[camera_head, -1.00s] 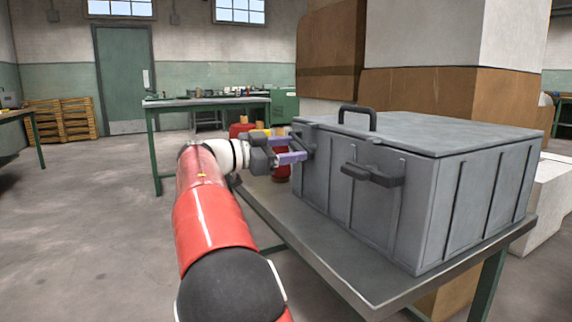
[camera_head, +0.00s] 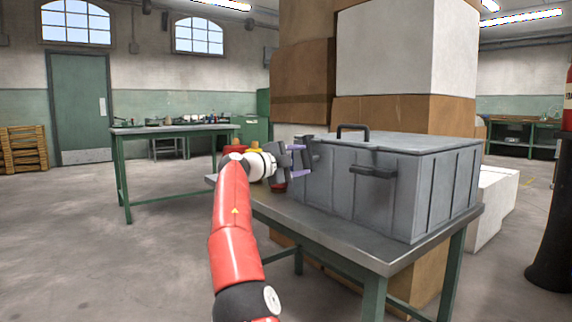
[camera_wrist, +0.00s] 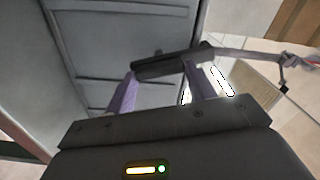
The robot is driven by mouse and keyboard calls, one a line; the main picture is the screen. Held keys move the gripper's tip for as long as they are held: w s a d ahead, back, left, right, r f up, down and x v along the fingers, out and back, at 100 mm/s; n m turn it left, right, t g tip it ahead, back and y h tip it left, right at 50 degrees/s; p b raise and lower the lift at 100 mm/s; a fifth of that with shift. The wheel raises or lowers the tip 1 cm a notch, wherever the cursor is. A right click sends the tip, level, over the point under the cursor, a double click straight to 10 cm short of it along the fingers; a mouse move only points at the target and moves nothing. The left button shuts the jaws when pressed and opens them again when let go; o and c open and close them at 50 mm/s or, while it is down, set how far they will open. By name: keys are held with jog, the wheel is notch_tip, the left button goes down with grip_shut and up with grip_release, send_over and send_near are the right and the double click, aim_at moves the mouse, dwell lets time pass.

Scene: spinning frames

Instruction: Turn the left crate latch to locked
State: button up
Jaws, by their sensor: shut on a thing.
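The grey crate (camera_head: 420,185) stands on a metal-topped table. Its left latch, a dark lever (camera_head: 310,150), is at the left end of the crate's front and looks roughly upright in the head view. My gripper (camera_head: 299,161) is shut on this latch, its purple fingers one above the other. In the wrist view the dark latch bar (camera_wrist: 170,62) crosses at the tips of the purple fingers (camera_wrist: 162,85), against the grey crate wall (camera_wrist: 100,45). The fingers and wrist partly hide the latch's mount. The right latch (camera_head: 372,171) sticks out level from the crate front.
The table edge (camera_head: 385,268) runs below the crate. A dark handle (camera_head: 352,128) stands on the lid. Stacked boxes (camera_head: 400,60) rise behind the crate. The floor to the left is open.

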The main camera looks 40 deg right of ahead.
jog(key=shift+f+m+b, duration=0.15)
jog(key=shift+m+b, duration=0.15)
jog(key=shift+m, duration=1.4)
jog(key=o, duration=1.4)
jog(key=shift+a, duration=0.1)
jog(key=a+b, duration=0.1)
jog(key=a, duration=0.6)
jog(key=shift+s+a+b, duration=0.15)
jog(key=shift+a+b, duration=0.2)
